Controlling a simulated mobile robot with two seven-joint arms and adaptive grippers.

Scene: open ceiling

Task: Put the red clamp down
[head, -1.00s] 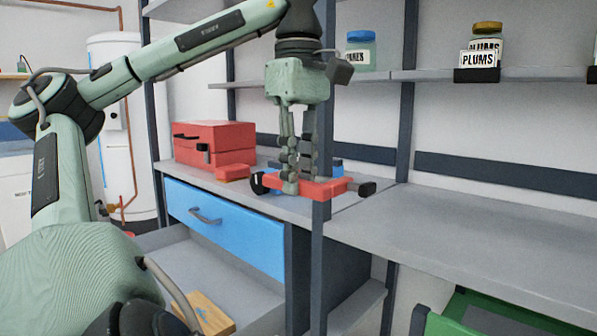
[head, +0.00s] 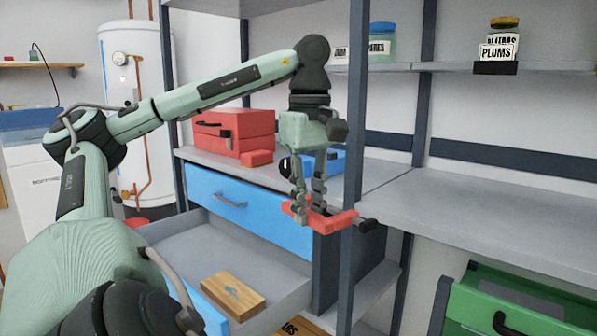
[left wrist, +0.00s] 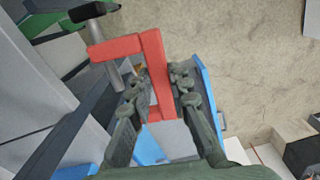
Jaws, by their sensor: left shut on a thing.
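The red clamp (head: 339,221) is a red bar with a black end. It is held in the air by my left gripper (head: 310,212), in front of the shelf unit near a dark upright post. My left gripper points down and is shut on the clamp. In the left wrist view, the red clamp (left wrist: 125,47) shows as an angled red frame, with its long bar between the fingers of my left gripper (left wrist: 158,92). My right gripper is not in view.
Below and left of the clamp, an open drawer (head: 190,246) holds a wooden block (head: 233,296). A red toolbox (head: 235,137) and a blue item (head: 326,160) stand on the shelf behind. The grey shelf (head: 500,205) at right is clear. A green drawer (head: 520,305) is at lower right.

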